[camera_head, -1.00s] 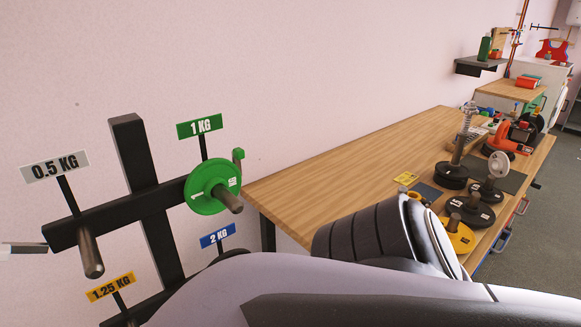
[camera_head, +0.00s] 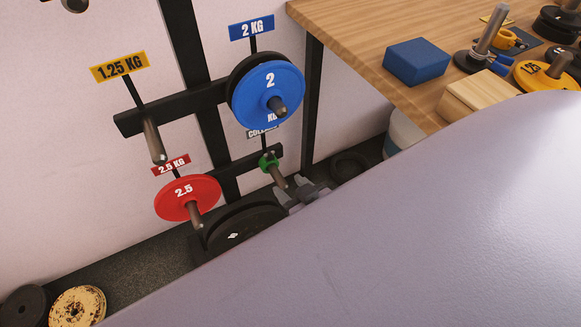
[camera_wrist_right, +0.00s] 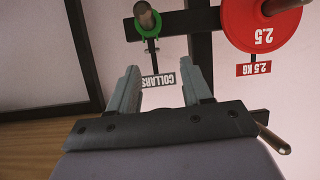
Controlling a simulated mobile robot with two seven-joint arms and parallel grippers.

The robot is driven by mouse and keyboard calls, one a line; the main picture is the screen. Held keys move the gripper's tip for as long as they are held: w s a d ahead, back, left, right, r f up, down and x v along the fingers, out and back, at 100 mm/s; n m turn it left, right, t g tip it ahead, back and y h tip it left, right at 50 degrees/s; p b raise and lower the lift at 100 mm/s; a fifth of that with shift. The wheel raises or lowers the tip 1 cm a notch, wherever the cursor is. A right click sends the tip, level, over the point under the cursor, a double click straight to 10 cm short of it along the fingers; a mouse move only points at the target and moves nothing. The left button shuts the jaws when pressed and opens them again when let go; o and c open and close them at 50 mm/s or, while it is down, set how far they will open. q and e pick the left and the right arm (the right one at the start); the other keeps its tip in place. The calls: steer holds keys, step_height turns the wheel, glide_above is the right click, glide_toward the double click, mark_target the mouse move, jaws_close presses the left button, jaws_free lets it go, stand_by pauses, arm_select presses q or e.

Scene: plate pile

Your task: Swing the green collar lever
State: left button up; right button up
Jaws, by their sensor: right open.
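The green collar (camera_head: 268,163) hangs on a short peg at the lower right of the black rack, below the COLLARS sign (camera_head: 262,133). In the right wrist view, which is upside down, the collar (camera_wrist_right: 143,25) rings its peg at the top. Its lever is too small to make out clearly. My right gripper (camera_head: 303,192) is just right of the collar peg in the head view, partly hidden by my arm. In the wrist view its fingers (camera_wrist_right: 160,88) are apart and empty, and the collar lies beyond the tips. My left gripper is out of view.
A blue 2 kg plate (camera_head: 268,95) hangs above the collar and a red 2.5 kg plate (camera_head: 187,198) to its left. Black plates (camera_head: 240,228) stand below. The wooden workbench (camera_head: 350,50) edges the right, holding a blue block (camera_head: 416,62) and a wooden block (camera_head: 483,97).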

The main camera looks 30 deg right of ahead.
mark_target(270, 156)
steer(key=shift+w+d+f+m+t+h+b, duration=0.15)
steer(key=shift+w+d+f+t+b, duration=0.3)
steer(key=shift+w, duration=0.8)
steer(key=shift+w+d+f+m+t+h+b, duration=0.15)
steer(key=shift+w+b, duration=0.4)
steer(key=shift+w, duration=0.65)
steer(key=shift+w+d+f+m+t+h+b, duration=0.1)
steer(key=shift+w+d+f+m+t+b, duration=0.25)
steer(key=shift+w, duration=0.9)
steer(key=shift+w+f+b, duration=0.35)
steer(key=shift+w+b, duration=0.2)
steer(key=shift+w, duration=0.1)
steer(key=shift+b+x, duration=0.5)
steer(key=shift+x, duration=0.65)
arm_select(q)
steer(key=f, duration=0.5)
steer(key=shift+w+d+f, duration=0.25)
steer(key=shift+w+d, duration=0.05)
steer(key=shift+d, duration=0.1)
arm_select(e)
steer(key=shift+w+r, duration=0.1)
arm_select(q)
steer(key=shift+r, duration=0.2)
arm_select(e)
steer(key=c, duration=0.5)
